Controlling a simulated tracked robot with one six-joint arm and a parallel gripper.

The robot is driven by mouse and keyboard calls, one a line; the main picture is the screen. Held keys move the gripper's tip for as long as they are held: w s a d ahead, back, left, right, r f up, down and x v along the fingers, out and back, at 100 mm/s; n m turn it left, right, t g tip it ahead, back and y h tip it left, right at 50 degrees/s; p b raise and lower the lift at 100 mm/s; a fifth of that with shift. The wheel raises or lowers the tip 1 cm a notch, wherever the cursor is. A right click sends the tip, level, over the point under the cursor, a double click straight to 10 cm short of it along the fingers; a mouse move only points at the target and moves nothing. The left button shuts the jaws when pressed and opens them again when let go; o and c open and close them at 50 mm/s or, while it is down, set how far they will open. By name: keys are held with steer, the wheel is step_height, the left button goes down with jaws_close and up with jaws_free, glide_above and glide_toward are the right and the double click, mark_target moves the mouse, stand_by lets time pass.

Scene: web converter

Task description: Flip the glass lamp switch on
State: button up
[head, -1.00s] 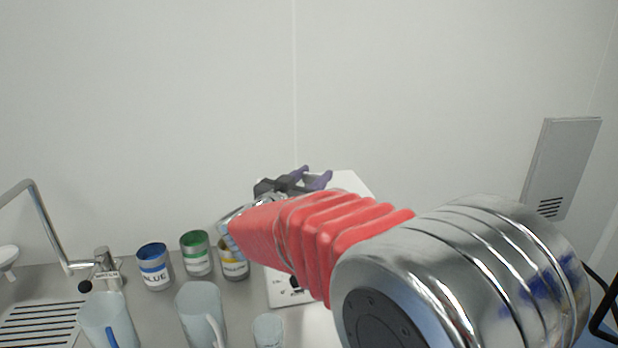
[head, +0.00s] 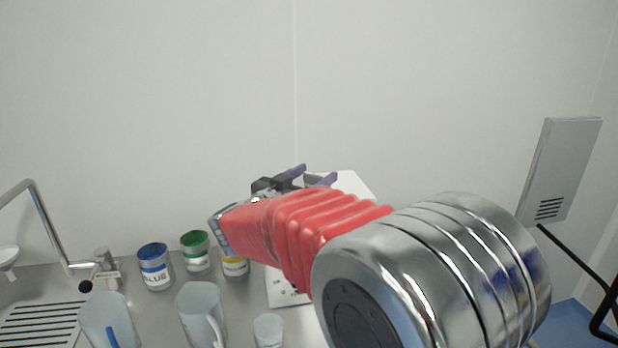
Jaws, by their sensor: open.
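My gripper (head: 316,176) shows at the centre of the head view, beyond my red-sleeved arm. Its two purple-tipped fingers are apart and I see nothing between them. A white device with a raised panel (head: 350,186) stands behind and below the gripper. Its pale base (head: 283,297) shows left of the arm, with small dark marks on it. This may be the lamp, but I cannot tell. My arm hides most of it, and I cannot make out the switch.
Blue (head: 155,267), green (head: 196,252) and yellow (head: 235,264) cans stand left of my arm. A large beaker (head: 108,322), a jug (head: 199,312) and a small beaker (head: 268,331) stand in front. A tap (head: 52,222) is at left; a wall panel (head: 562,170) at right.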

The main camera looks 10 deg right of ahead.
steer(key=shift+s+a, duration=0.15)
steer(key=shift+a, duration=0.05)
steer(key=v, duration=1.3)
steer(key=shift+a, duration=0.1)
